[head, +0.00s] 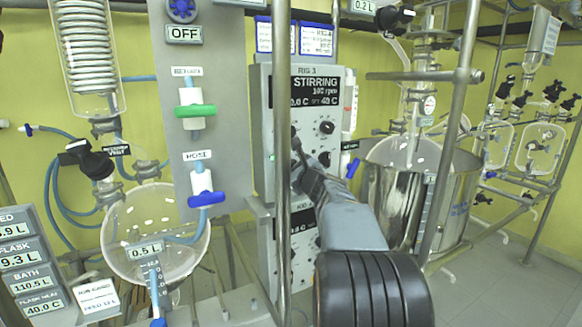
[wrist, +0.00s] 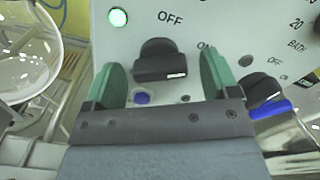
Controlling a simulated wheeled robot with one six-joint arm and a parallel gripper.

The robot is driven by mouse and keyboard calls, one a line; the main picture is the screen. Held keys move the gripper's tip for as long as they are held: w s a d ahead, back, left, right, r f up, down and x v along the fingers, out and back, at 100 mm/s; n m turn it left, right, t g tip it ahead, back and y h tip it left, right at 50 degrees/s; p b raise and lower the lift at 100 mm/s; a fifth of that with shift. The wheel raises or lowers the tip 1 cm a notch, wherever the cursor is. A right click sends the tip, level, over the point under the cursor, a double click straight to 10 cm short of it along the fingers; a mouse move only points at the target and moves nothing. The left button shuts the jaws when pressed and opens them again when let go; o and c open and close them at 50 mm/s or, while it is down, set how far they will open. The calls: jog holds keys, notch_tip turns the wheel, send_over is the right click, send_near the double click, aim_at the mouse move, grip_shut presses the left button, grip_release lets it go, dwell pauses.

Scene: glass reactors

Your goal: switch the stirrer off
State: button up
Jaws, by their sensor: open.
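The control box (head: 336,120) in the head view has a display (head: 315,90) reading STIRRING 100 rpm. In the wrist view its pale panel (wrist: 215,20) shows a black rotary knob (wrist: 158,60) with a white mark at its lower right. OFF is printed above it and ON to its right, partly hidden by a finger. A green lamp (wrist: 118,17) is lit at the upper left. My gripper (wrist: 161,72) is open, with one green finger on each side of the knob and gaps showing. In the head view my gripper (head: 298,165) is at the panel, partly behind a pole.
A vertical metal pole (head: 283,215) stands in front of the box's left part. A glass flask (head: 130,230) and a valve board (head: 212,110) are to the left. A steel bath (head: 390,195) is close on the right. Another knob (wrist: 258,85) sits beside the right finger.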

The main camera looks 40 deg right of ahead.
jog(key=shift+w, duration=0.3)
jog(key=c, duration=0.9)
